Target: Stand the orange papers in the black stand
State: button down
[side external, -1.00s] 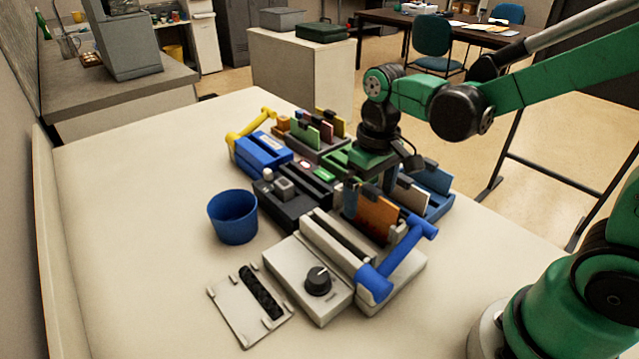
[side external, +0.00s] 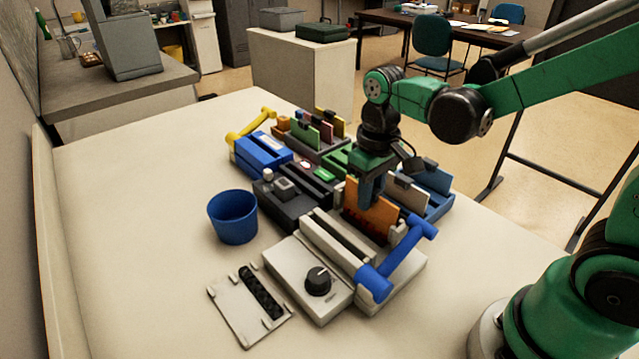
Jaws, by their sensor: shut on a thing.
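The orange papers (side external: 367,217) stand upright, slightly tilted, between the grey machine with the blue lever and the holder with a pale card. My gripper (side external: 369,198) points down at their top edge and is shut on them. Their lower edge is hidden behind the grey machine, so I cannot tell what they rest in. A black slotted unit (side external: 284,211) with a grey block on top lies left of the papers. A long dark holder (side external: 312,186) lies just behind it. I cannot tell for sure which one is the black stand.
The grey machine (side external: 310,285) with its blue lever (side external: 405,258) stands in front. A blue cup (side external: 233,217) is at left. A blue holder (side external: 437,187) stands right of my gripper, and a blue machine with a yellow lever (side external: 250,125) behind. The table's left side is clear.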

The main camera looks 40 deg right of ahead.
jog(key=shift+r, duration=0.15)
jog(key=shift+r, duration=3.6)
jog(key=shift+r, duration=0.1)
jog(key=shift+r, duration=0.3)
jog(key=d+r, duration=0.4)
jog(key=d, duration=0.2)
jog(key=shift+w+a+f, duration=0.1)
jog(key=shift+w+f, duration=0.05)
jog(key=shift+f, duration=3.55)
jog(key=shift+w+a+f, duration=0.1)
jog(key=shift+f, duration=3.55)
